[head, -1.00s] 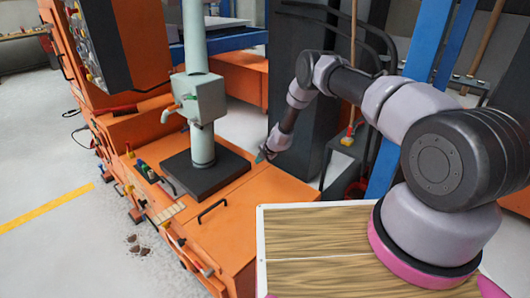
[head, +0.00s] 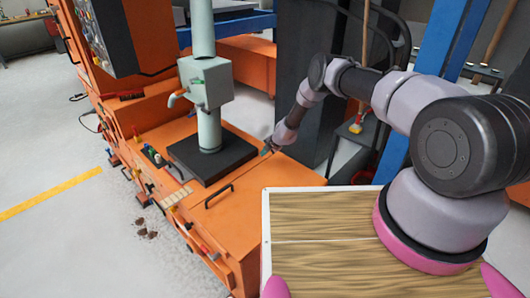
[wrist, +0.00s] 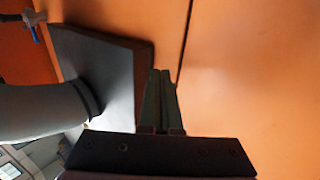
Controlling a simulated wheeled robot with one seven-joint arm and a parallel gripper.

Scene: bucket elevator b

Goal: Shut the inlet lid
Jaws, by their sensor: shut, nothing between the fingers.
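The orange machine (head: 245,212) has a flat top with a grey-green upright pipe (head: 208,132) on a black square base (head: 212,158). A flat orange panel with a black bar handle (head: 219,196) lies level in front of the base. I cannot tell for sure which part is the inlet lid; no raised lid is plain in either view. My gripper (head: 268,150) is by the right side of the black base, over the orange top. In the wrist view its dark green fingers (wrist: 160,100) are together and empty, beside the black base (wrist: 105,70) and a seam in the orange surface.
A wood-topped surface (head: 320,225) with a white edge is at the front right. Blue posts (head: 436,50) and a dark cabinet (head: 305,75) stand behind my arm. Small tools lie along the machine's left edge. The grey floor at left is mostly clear.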

